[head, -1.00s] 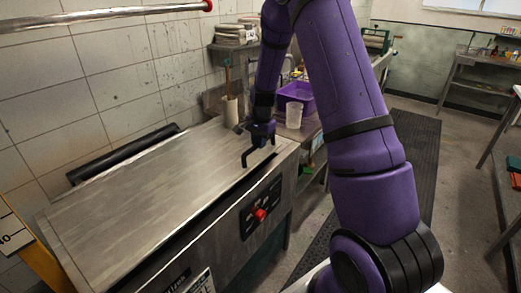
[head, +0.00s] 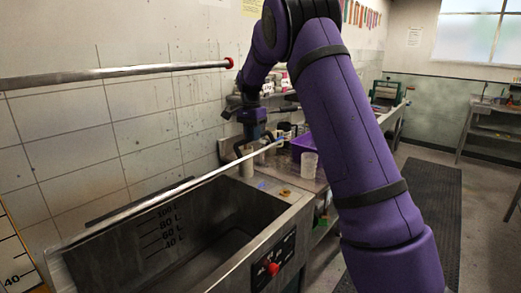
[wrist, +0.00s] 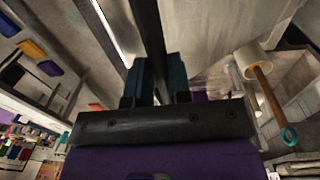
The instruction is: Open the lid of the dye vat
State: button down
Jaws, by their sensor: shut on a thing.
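The dye vat (head: 240,266) stands at the lower left in the head view, a steel tank with a dark front panel and red knob. Its lid (head: 200,181) is raised and seen nearly edge-on as a thin bright strip. The tank's inside shows below it, with litre marks on the wall. My gripper (head: 262,146) is at the lid's far right end. In the wrist view my gripper (wrist: 160,72) is shut on a dark bar at the lid's edge, with the pale lid face (wrist: 215,35) beside it. The exact grip is partly hidden.
A metal rail (head: 120,75) with a red end runs along the tiled wall above the vat. A dark floor mat (head: 430,205) lies right of my arm.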

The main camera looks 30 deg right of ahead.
jog(key=shift+w+a+r, duration=0.25)
jog(key=shift+w+r, duration=0.05)
jog(key=shift+w, duration=0.15)
jog(key=shift+w+a+r, duration=0.25)
jog(key=shift+w+r, duration=0.05)
jog(key=shift+w, duration=0.15)
jog(key=c, duration=1.1)
grip_release()
jog(key=shift+w+f, duration=0.2)
jog(key=shift+w, duration=0.05)
jog(key=shift+o, duration=0.2)
notch_tip(320, 180, up, 11)
jog(key=shift+w, duration=0.25)
jog(key=shift+a, duration=0.1)
